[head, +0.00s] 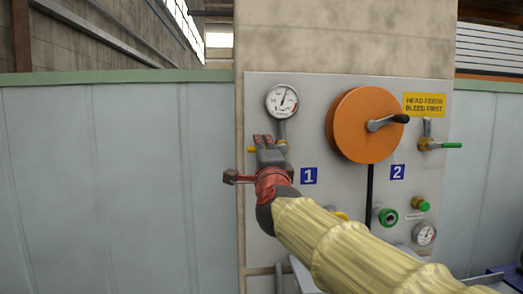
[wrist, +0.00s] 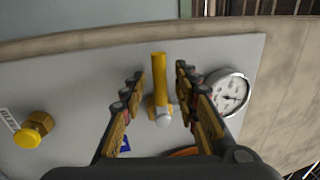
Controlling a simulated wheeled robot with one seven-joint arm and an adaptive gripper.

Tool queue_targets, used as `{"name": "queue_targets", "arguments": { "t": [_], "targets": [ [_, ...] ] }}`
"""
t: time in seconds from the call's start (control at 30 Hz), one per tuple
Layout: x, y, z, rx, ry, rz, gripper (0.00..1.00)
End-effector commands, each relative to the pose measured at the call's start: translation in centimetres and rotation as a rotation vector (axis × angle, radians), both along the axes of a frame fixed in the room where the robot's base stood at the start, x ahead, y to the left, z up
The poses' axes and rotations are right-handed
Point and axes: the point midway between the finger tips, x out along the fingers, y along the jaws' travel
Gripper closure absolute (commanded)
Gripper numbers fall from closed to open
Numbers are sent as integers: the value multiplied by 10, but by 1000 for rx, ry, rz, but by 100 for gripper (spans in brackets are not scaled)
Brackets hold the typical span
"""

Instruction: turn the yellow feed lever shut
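The yellow feed lever (wrist: 158,75) stands out from a silver-and-brass valve body on the grey panel. In the wrist view it points up the picture. In the head view only its yellow tip (head: 252,149) shows, pointing left from under the small gauge; my gripper hides the rest. My gripper (head: 268,146) is at the valve. In the wrist view its two fingers (wrist: 161,71) are spread, one on each side of the lever, with a visible gap on both sides. It holds nothing.
A round gauge (head: 282,101) sits just above the valve. An orange reel with a crank (head: 358,140) stands out to the right. A green lever (head: 452,145) is farther right. In the wrist view a yellow knob (wrist: 30,136) is at the left.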

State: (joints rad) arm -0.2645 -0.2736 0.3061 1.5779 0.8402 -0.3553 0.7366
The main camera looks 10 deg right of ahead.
Motion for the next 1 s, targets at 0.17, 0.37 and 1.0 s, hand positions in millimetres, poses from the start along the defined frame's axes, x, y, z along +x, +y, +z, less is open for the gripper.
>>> {"name": "queue_targets", "arguments": {
  "t": [0.17, 0.37, 1.0],
  "targets": [
    [-31, 0, -4, 1, -2, 1, 69],
    [-69, 0, -13, 1, -1, 2, 69],
    [-108, 0, -22, 0, 1, 0, 69]
  ]
}}
